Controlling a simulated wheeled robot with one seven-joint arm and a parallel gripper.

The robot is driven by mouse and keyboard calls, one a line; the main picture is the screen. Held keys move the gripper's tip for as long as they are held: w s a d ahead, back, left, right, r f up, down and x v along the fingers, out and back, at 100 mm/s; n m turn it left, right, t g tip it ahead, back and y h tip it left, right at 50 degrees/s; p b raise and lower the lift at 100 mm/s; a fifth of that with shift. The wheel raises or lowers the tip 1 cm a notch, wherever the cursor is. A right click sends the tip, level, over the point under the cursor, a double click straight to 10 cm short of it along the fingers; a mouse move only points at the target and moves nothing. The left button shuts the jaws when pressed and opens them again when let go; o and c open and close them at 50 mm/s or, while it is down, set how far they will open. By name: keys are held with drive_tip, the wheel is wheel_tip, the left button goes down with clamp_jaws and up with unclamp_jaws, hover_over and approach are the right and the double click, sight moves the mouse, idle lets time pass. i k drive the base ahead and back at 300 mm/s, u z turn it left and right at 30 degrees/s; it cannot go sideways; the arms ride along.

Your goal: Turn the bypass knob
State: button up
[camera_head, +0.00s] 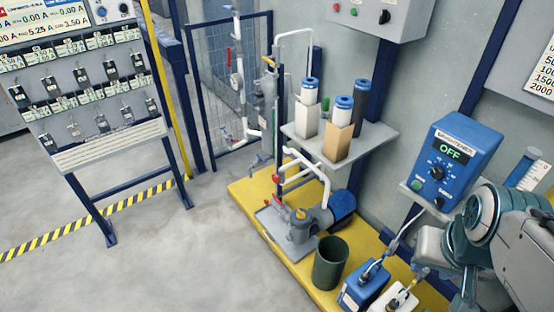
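No knob with a readable bypass label shows, so I cannot tell which one it is. On the pump skid, a yellow handle (269,61) sits high on the grey upright pipework, a red valve handle (275,178) sits lower, and a yellow knob (301,214) tops the grey pump. A blue brightener controller (455,150) reads OFF and has a black dial (437,172). My arm (495,225) is folded in at the lower right, well apart from the pump and pipework. My gripper's fingers cannot be made out clearly there, and nothing is visibly held.
A yellow platform (240,190) carries the pump, a dark green bucket (330,262) and a blue container (366,287). Filter cartridges (309,91) stand on a wall shelf (375,140). A rack panel (85,85) stands left. The grey floor (190,250) is clear.

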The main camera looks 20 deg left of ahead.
sight(275, 178)
drive_tip(key=u, duration=0.45)
drive_tip(key=k, duration=0.55)
drive_tip(key=u, duration=1.3)
drive_tip(key=i, duration=2.25)
drive_tip(key=z, duration=1.25)
drive_tip(key=i, duration=0.55)
drive_tip(key=z, duration=0.5)
